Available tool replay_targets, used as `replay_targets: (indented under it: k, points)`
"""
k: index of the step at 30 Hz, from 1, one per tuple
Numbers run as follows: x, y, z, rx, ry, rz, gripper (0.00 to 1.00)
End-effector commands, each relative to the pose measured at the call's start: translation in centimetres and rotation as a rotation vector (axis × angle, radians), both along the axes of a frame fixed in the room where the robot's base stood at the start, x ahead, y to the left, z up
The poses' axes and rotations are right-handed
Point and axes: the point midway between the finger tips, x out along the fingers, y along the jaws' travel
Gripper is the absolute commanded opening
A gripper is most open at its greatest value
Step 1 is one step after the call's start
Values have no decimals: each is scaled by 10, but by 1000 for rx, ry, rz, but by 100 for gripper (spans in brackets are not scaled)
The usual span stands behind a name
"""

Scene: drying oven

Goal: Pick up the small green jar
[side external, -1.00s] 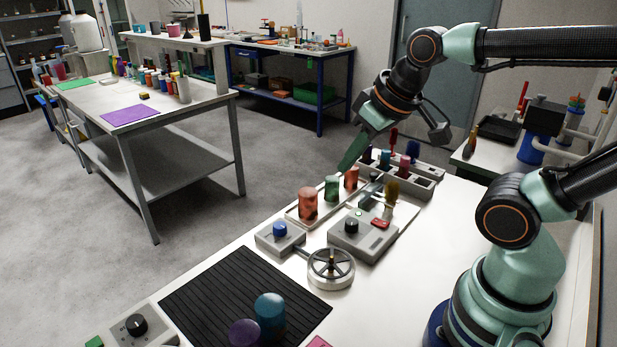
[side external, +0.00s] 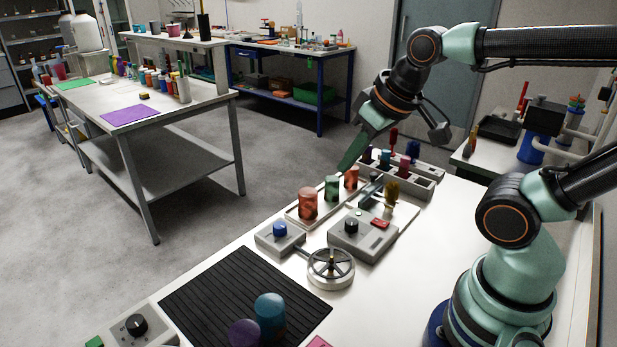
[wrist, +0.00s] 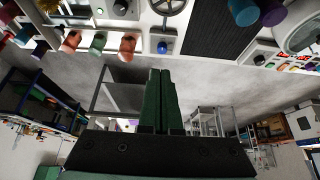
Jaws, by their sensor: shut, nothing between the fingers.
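The small green jar (side external: 332,188) stands upright on a pale tray, between a larger red-orange jar (side external: 308,203) and a smaller orange one (side external: 351,178). In the wrist view, the green jar (wrist: 97,43) shows at the upper left, well off the line of the fingers. My gripper (side external: 343,169) is shut and empty, its green fingers pointing down and left, beyond the jars in the side view. It looks apart from the green jar; its exact height is hard to tell. The shut fingers (wrist: 161,72) also show in the wrist view.
A grey rack (side external: 424,187) with coloured items stands close right of the jars. A control box (side external: 362,236), a blue-button box (side external: 279,238) and a handwheel (side external: 331,268) lie nearer. A black ribbed mat (side external: 215,295) holds blue and purple jars. Open floor lies beyond the table edge.

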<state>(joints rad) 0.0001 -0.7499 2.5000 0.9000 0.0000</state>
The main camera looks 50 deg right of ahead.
Motion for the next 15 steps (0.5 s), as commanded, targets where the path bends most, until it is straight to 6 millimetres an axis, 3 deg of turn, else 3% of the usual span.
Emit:
replay_targets:
  k: [11,12,15]
  points:
    - [0,0,0,0,0,0,0]
    - [0,0,0,0,0,0,4]
    - [0,0,0,0,0,0,42]
